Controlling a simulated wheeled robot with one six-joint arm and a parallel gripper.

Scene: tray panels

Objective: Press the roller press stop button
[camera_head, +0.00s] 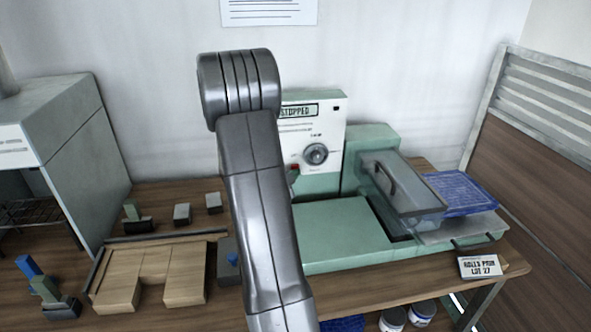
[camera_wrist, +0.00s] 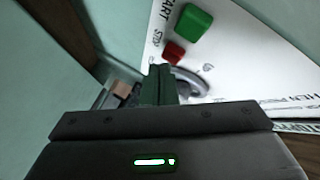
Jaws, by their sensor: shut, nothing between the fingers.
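The roller press's white control panel (camera_head: 328,165) stands behind my arm, with a display that reads STOPPED (camera_head: 298,111). In the wrist view, the small red button marked STOP (camera_wrist: 174,52) sits on the panel, below the larger green START button (camera_wrist: 194,22). In the head view, a bit of red (camera_head: 294,168) shows at my arm's edge. My gripper (camera_wrist: 160,72) is shut and empty; its tips appear just below the red button in the wrist view. I cannot tell whether they touch the panel. My arm hides the gripper in the head view.
A round dial (camera_head: 316,153) is on the panel; its grey rim (camera_wrist: 190,84) lies right of my fingers. The press's green bed (camera_head: 345,235) and a clear cover with a handle (camera_head: 405,190) are at right.

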